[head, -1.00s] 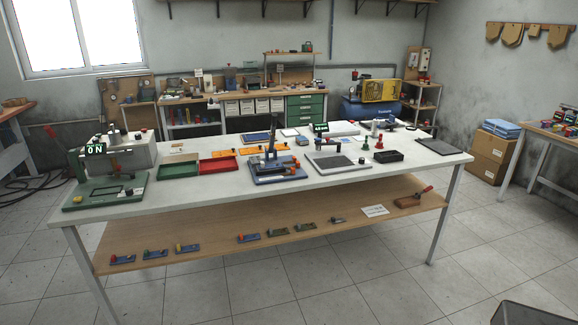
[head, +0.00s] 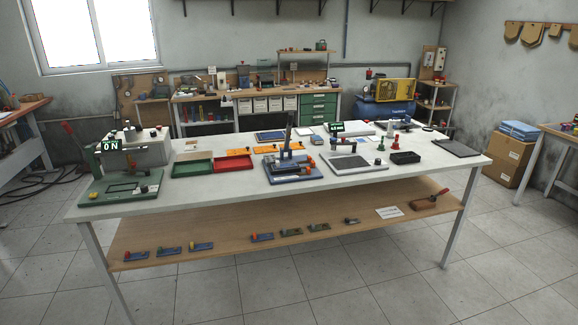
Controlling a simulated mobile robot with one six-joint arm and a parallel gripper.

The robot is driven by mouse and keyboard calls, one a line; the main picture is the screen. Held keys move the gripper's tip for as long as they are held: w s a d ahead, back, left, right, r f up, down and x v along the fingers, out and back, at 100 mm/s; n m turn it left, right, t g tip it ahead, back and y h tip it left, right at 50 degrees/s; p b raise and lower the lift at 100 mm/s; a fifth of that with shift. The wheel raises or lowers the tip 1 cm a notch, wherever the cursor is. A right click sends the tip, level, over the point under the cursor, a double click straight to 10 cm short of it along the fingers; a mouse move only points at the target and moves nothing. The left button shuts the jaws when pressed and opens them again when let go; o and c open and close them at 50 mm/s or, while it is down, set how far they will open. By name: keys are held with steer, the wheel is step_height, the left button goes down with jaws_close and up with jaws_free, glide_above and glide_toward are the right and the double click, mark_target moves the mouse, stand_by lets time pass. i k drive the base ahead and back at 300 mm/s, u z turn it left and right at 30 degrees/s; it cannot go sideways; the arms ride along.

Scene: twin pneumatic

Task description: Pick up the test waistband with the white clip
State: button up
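I cannot pick out a waistband with a white clip in the head view; the small pieces are too far off to tell. Orange flat pieces (head: 240,151) lie on the white table (head: 225,205), behind a red tray (head: 233,164) and a green tray (head: 193,168). A blue fixture with an upright dark lever (head: 292,170) stands near the table's middle. My gripper is not in view.
The lower wooden shelf (head: 225,237) holds several small fixtures. The floor in front (head: 400,285) is clear.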

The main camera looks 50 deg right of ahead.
mark_target(277, 166)
steer(key=u, duration=0.05)
steer(key=i, duration=1)
steer(key=z, duration=0.05)
